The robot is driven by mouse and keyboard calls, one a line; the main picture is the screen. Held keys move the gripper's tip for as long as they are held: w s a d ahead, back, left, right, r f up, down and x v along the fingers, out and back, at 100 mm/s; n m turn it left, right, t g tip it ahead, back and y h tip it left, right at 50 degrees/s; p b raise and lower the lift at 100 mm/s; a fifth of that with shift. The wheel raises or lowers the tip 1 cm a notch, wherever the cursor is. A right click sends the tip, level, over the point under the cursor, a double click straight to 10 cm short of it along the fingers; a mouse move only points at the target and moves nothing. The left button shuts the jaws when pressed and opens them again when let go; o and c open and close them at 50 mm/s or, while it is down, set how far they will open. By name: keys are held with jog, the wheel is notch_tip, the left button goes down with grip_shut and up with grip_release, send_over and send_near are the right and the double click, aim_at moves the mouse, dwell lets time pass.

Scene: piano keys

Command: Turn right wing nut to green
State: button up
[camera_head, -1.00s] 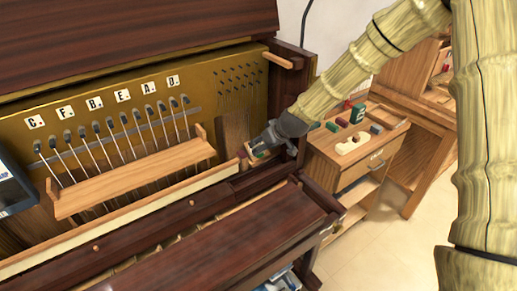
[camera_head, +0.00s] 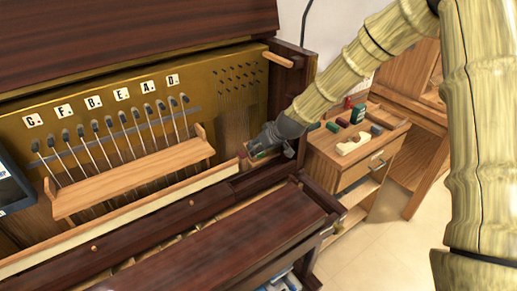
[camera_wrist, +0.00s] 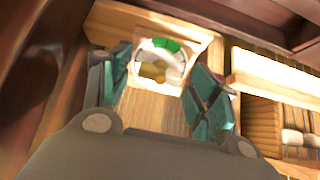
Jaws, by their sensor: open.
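In the wrist view a round dial (camera_wrist: 181,60) with white and green segments sits on a pale wooden block. A brass-coloured wing nut (camera_wrist: 153,71) shows at the dial's middle, partly in shade. The green segment is at the top of the dial in that view. My gripper (camera_wrist: 160,78) is open, with one teal finger on each side of the wing nut and dial. I cannot tell whether either finger touches the nut. In the head view my gripper (camera_head: 246,161) is low inside the right end of the piano, and the nut is hidden there.
A wooden shelf (camera_head: 140,176) with lettered hammers above it lies left of my gripper. The piano's dark right side post (camera_head: 304,78) is close to my arm. A cabinet (camera_head: 340,168) with small blocks stands right. A wooden rail (camera_wrist: 275,73) is right of the fingers.

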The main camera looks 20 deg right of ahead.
jog(key=shift+b+x, duration=0.4)
jog(key=shift+x, duration=0.6)
jog(key=shift+s+d+r+p, duration=0.1)
jog(key=shift+s+r+p, duration=0.25)
jog(key=shift+r+p, duration=0.1)
dwell(0.5)
grip_shut()
dwell(0.3)
